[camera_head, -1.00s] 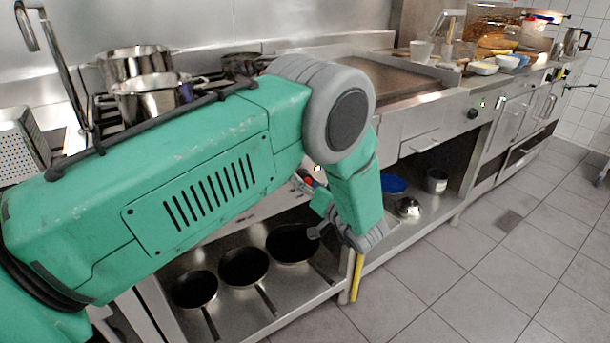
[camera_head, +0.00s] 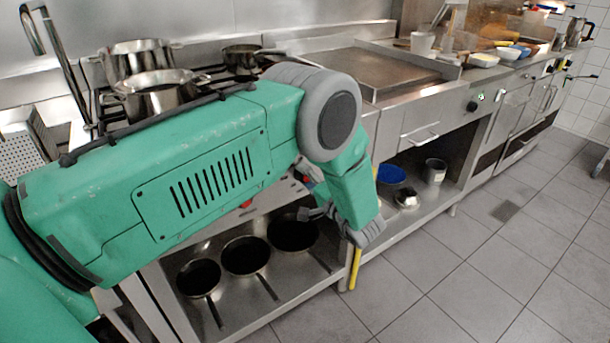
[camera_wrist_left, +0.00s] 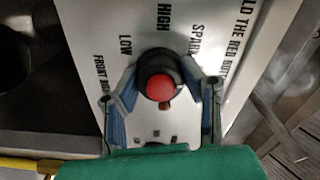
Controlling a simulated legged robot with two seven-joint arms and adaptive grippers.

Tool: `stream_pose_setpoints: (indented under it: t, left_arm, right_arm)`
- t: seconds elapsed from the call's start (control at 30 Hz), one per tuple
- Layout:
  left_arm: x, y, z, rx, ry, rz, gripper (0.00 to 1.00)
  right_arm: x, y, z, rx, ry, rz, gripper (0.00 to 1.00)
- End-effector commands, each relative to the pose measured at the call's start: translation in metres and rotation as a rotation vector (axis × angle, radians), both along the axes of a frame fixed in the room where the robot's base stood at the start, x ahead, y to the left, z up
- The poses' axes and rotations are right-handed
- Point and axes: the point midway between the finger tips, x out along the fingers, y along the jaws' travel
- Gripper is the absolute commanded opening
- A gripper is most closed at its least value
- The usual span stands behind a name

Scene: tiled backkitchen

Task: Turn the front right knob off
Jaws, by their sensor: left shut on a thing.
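The front right knob (camera_wrist_left: 158,82) is black with a red centre and sits on a white panel (camera_wrist_left: 210,40) in the left wrist view. Beside it the panel reads LOW, HIGH and SPARK, with a partly cut-off "FRONT RIGH..." label. My left gripper (camera_wrist_left: 160,90) has one blue-padded finger on each side of the knob and is shut on it. In the head view my left gripper (camera_head: 312,213) shows small at the stove front, below my green forearm. The knob is hidden there by my arm. My right gripper is in neither view.
Pots (camera_head: 158,92) stand on the stove behind my arm. Several pans (camera_head: 245,255) lie on the shelf below. A griddle (camera_head: 370,75) and a counter with bowls (camera_head: 484,61) extend right. A yellow handle (camera_head: 354,268) hangs near my wrist. The tiled floor (camera_head: 450,270) is clear.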

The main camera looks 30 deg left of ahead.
Motion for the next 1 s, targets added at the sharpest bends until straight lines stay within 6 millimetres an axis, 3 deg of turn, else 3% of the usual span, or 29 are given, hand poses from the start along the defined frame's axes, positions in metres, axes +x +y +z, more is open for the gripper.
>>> stream_pose_setpoints:
  t: [0.73,0.77,0.8,1.0]
  left_arm:
    - [-0.0008,-0.0063,-0.0071,0.020,0.091,-0.013,0.07]
    - [-0.0008,-0.0063,-0.0071,0.020,0.091,-0.013,0.43]
    - [-0.0009,-0.0060,-0.0070,0.021,0.091,-0.011,0.56]
    - [-0.0010,-0.0026,-0.0039,0.023,0.084,-0.007,0.56]
  right_arm:
    - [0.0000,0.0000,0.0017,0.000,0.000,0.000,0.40]
    - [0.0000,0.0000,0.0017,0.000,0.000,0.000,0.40]
    - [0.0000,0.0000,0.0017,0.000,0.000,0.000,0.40]
    - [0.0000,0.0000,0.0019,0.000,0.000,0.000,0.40]
